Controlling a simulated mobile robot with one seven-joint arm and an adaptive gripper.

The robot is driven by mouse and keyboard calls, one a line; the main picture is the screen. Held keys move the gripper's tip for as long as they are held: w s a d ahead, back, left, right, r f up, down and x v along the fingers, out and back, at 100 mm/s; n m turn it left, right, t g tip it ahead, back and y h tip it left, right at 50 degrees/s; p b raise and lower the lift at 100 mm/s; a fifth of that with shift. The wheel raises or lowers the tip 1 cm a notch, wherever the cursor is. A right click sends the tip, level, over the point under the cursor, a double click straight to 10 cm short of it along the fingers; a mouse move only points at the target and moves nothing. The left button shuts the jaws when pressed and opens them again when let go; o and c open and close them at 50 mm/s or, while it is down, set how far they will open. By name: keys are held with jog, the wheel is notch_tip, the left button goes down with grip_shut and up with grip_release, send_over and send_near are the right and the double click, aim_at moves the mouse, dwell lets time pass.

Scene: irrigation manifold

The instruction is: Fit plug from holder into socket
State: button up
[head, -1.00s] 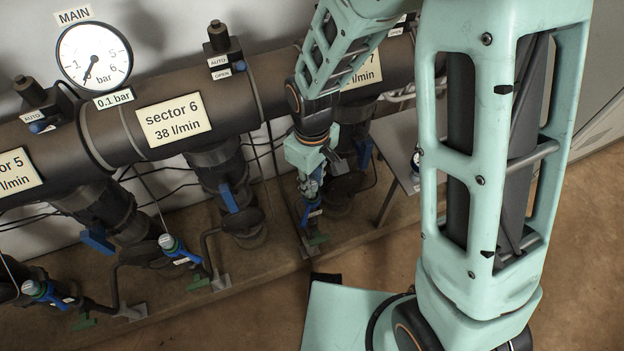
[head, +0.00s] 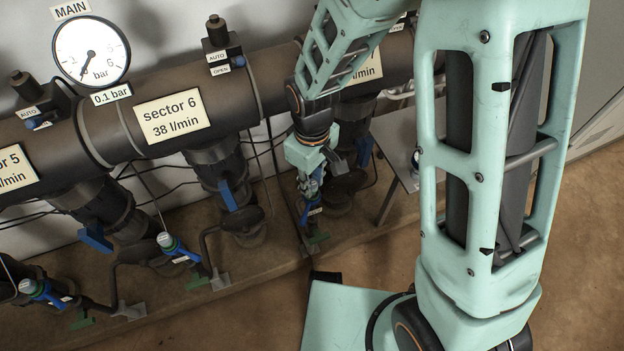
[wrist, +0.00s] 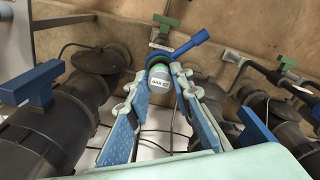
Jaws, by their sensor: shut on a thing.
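A pale grey plug (wrist: 160,78) with a small printed label sits between the tips of my gripper (wrist: 159,86) in the wrist view. My gripper is shut on it, one blue-padded finger on each side. A blue ring and blue lever (wrist: 190,43) of a fitting lie just beyond the plug; I cannot tell whether the plug is seated in it. In the head view my gripper (head: 311,186) is low at the right end of the row, above a blue fitting (head: 312,212). The plug is mostly hidden there. Which part is holder or socket is unclear.
Similar blue fittings with pale caps (head: 172,245) stand to the left. The thick dark manifold pipe (head: 110,140) runs above, with black valves and blue handles (head: 94,237) hanging below. Thin cables hang behind.

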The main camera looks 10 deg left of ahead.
jog(key=shift+f+b, duration=0.55)
jog(key=shift+f, duration=0.15)
dwell(0.4)
jog(key=o, duration=1.2)
jog(key=shift+o, duration=0.2)
jog(key=shift+r, duration=0.1)
jog(key=shift+r+p, duration=2.95)
jog(key=shift+r, duration=0.55)
